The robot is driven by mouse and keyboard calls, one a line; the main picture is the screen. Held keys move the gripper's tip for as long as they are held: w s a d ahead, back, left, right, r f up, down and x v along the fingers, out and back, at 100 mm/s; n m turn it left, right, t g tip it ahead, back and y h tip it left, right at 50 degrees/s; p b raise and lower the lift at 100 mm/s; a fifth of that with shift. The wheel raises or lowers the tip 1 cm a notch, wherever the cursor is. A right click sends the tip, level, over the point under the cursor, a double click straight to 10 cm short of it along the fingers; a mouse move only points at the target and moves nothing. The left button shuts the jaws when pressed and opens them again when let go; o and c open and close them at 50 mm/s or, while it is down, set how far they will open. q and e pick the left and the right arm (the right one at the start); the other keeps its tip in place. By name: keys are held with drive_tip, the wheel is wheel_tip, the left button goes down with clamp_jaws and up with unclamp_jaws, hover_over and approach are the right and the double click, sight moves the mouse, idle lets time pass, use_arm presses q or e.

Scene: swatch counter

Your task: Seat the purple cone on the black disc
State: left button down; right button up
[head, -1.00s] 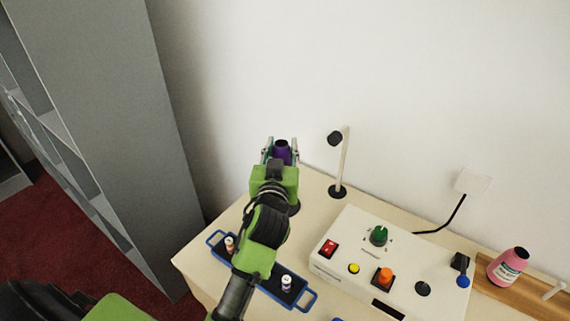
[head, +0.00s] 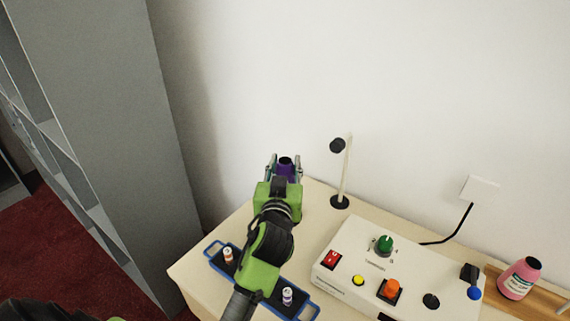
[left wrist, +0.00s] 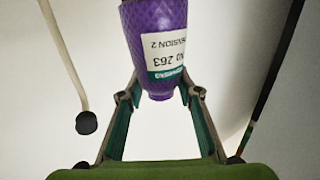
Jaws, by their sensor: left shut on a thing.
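The purple cone (head: 287,172) is a tapered purple body with a dark opening at its top and a white label. My left gripper (head: 284,167) is shut on it and holds it over the back left of the table. In the left wrist view the cone (left wrist: 155,40) sits between the two fingers of the gripper (left wrist: 160,92), with part of it cut off by the frame edge. I cannot make out the black disc now; my left arm covers the table below the cone. My right gripper is not in view.
A thin stand (head: 346,172) with a black base is right of the gripper. A white control box (head: 335,282), a pink bottle (head: 520,279) and a blue-handled tray (head: 309,304) are on the table (head: 200,266). A grey cabinet (head: 115,120) stands left.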

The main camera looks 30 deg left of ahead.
use_arm(q)
drive_tip(key=shift+f+b, duration=3.2)
drive_tip(key=shift+f, duration=0.85)
drive_tip(key=c, duration=1.4)
unclamp_jaws()
wheel_tip(320, 180, up, 10)
drive_tip(key=shift+r, duration=0.1)
